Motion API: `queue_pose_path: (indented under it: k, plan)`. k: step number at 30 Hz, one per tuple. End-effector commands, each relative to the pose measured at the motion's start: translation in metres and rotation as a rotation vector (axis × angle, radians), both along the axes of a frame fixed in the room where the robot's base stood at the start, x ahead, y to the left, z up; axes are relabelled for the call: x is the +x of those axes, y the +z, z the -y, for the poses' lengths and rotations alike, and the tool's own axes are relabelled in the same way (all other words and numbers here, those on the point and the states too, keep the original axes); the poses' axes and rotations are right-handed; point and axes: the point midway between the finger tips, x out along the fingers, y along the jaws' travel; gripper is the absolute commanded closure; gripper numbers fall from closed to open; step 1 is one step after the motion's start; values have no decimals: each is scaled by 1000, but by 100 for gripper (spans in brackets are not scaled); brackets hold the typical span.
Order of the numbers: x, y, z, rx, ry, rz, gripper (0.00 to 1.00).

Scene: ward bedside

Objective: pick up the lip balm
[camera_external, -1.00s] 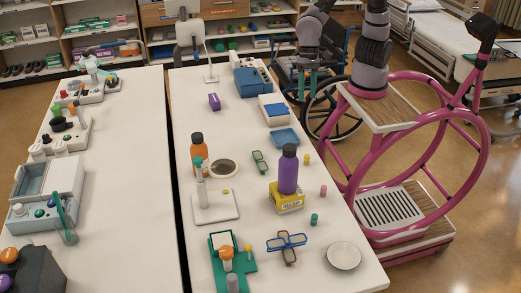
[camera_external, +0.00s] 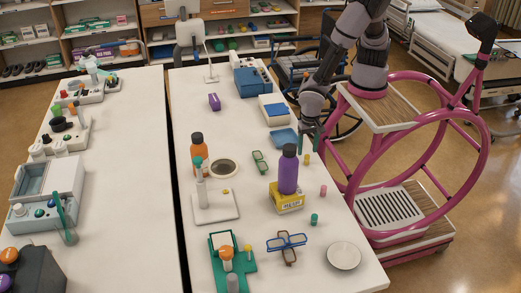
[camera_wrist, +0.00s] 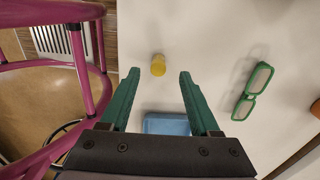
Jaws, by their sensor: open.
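Small cylinders stand near the right edge of the table: a yellow one (camera_external: 307,159), a pink one (camera_external: 323,191) and a teal one (camera_external: 314,219). I cannot tell by label which is the lip balm. The yellow cylinder also shows in the wrist view (camera_wrist: 158,64), just beyond and between my fingertips. My gripper (camera_wrist: 159,75) is open and empty, its green fingers apart. In the external view my gripper (camera_external: 309,138) hangs at the table's right edge, behind the yellow cylinder and apart from it.
A blue tray (camera_external: 285,139) lies beside my gripper and shows partly under it in the wrist view (camera_wrist: 167,125). Green glasses (camera_external: 260,161) lie to the left. A purple bottle (camera_external: 288,172) stands over a yellow box (camera_external: 287,203) in front. Bare tabletop surrounds the yellow cylinder.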

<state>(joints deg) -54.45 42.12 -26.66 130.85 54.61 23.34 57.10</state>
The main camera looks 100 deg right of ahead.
Motion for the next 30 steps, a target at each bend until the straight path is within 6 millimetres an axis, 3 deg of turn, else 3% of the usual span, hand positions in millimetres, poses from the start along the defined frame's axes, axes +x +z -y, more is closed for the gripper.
queue_pose_path:
  k: [12, 21, 22, 26, 27, 30]
  plan:
    - [-2, -50, 1, 1, -1, -1, 37]
    - [-2, -55, 1, 1, 1, 1, 37]
    - [-2, -55, 1, 1, 1, 1, 45]
    - [-2, -54, 1, 1, 1, 1, 95]
    - [-2, -54, 1, 1, 1, 1, 100]
    - [-2, -54, 1, 1, 1, 1, 100]
